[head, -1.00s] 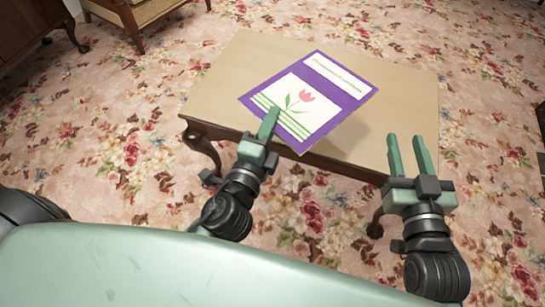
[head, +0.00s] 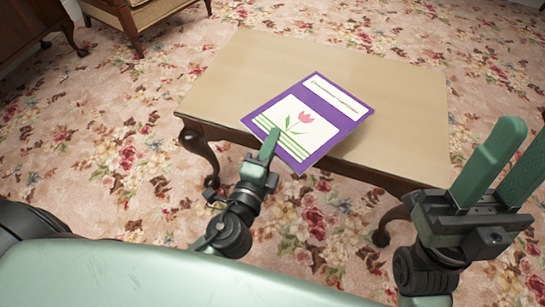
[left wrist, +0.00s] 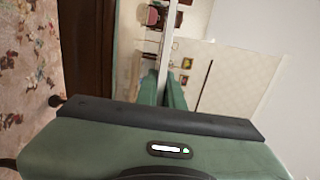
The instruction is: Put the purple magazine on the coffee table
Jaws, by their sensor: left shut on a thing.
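The purple magazine (head: 307,122), with a pink tulip and green stripes on its cover, is over the front middle of the tan-topped coffee table (head: 225,85) in the head view. Its near corner projects past the table's front edge. Whether it touches the top is unclear. My left gripper (head: 269,143) is shut on its near left edge. In the left wrist view, a thin pale strip between the fingers (left wrist: 166,88) looks like the magazine edge-on. My right gripper (head: 508,160) is open and empty, off the table's right front corner.
The tabletop around the magazine is clear. A wooden chair (head: 140,18) and a dark wooden cabinet (head: 25,25) stand at the upper left, apart from the table. Floral carpet (head: 130,150) covers the floor.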

